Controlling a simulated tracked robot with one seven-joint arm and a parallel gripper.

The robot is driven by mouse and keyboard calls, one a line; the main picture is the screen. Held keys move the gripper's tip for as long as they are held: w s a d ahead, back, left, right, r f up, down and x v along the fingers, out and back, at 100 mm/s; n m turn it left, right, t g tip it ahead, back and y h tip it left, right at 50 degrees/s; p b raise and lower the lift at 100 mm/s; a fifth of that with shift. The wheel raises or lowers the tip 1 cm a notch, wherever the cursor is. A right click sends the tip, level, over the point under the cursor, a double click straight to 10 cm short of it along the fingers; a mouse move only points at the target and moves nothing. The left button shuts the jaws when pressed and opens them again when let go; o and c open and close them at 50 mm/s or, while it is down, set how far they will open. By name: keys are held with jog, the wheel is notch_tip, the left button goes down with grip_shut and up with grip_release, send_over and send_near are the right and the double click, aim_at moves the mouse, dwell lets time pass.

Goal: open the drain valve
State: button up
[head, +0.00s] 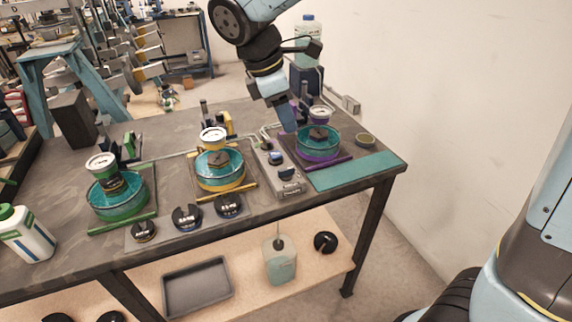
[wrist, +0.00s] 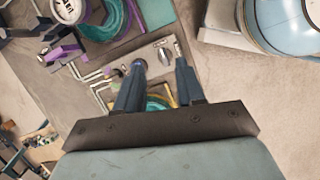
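A grey valve panel (head: 289,187) lies on the bench between the yellow-framed and purple-framed basins. It carries a blue knob (head: 275,157) and a dark knob (head: 287,173). Its labels are too small to read, so I cannot tell which part is the drain valve. My gripper (head: 289,128) points down above the panel's far end, beside the purple-framed basin (head: 318,148). In the wrist view my gripper (wrist: 160,66) is open, its two fingers apart. A silver handle (wrist: 165,57) shows between the fingertips, and no contact is visible. My left finger partly hides the panel near a blue knob.
A yellow-framed basin (head: 220,171) and a green-framed basin (head: 118,200) stand to the left. Several dark round weights (head: 187,217) lie along the front. A teal mat (head: 355,172) covers the bench's right end. A grey tray (head: 197,287) sits on the lower shelf.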

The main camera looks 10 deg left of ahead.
aim_at(286, 168)
jog(key=s+a+f+n, duration=0.1)
jog(key=a+f+n, duration=0.15)
jog(key=a, duration=0.25)
jog(key=shift+h, duration=0.4)
jog(key=x, duration=1.3)
jog(key=shift+w+f, duration=0.1)
jog(key=shift+f, duration=0.05)
grip_shut()
